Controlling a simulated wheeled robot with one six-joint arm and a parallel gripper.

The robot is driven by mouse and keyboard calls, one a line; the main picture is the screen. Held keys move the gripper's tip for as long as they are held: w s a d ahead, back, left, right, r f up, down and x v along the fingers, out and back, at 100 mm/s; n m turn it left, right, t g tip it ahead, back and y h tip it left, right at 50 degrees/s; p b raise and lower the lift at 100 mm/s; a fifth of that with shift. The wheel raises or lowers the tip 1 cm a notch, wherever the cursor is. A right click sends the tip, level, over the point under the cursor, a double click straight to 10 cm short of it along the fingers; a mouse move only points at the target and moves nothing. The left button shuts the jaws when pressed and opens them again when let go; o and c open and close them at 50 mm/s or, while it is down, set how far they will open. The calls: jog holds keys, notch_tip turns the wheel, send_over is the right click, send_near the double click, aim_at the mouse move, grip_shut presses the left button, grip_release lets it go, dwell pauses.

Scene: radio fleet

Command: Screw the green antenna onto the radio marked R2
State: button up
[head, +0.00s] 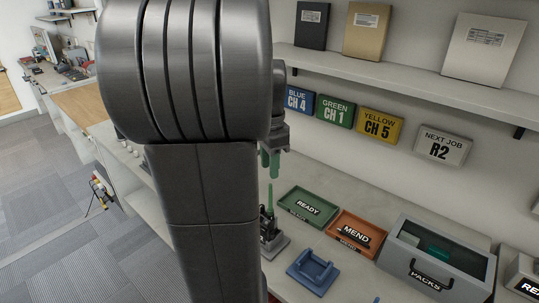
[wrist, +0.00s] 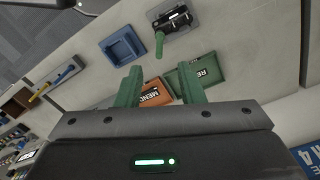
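A green antenna (head: 270,196) stands upright at the top of a dark radio (head: 267,223) held in a grey stand (head: 275,245) on the bench. The antenna (wrist: 159,44) and radio (wrist: 174,22) also show in the wrist view. I cannot tell whether the antenna is fully threaded, and no R2 mark is readable on the radio. My gripper (head: 270,161) hangs above the antenna, mostly hidden behind my arm. In the wrist view my gripper (wrist: 160,82) has its green fingers spread wide with nothing between them, apart from the antenna.
A green READY tray (head: 308,206), an orange MEND tray (head: 356,233), a blue cradle (head: 313,271) and a grey PACKS bin (head: 397,258) stand on the bench. A NEXT JOB R2 sign (head: 442,146) hangs on the wall under a shelf (head: 400,78).

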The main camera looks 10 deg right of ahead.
jog(key=shift+o, duration=0.2)
notch_tip(320, 180, up, 2)
jog(key=shift+r, duration=0.1)
jog(key=shift+r+n, duration=0.25)
jog(key=shift+n, duration=0.25)
jog(key=n, duration=0.5)
jog(key=n+p, duration=0.1)
jog(key=n, duration=0.5)
send_near(270, 209)
notch_tip(270, 209, down, 5)
jog(key=shift+w+d+f, duration=0.1)
jog(key=shift+w, duration=0.05)
grip_shut()
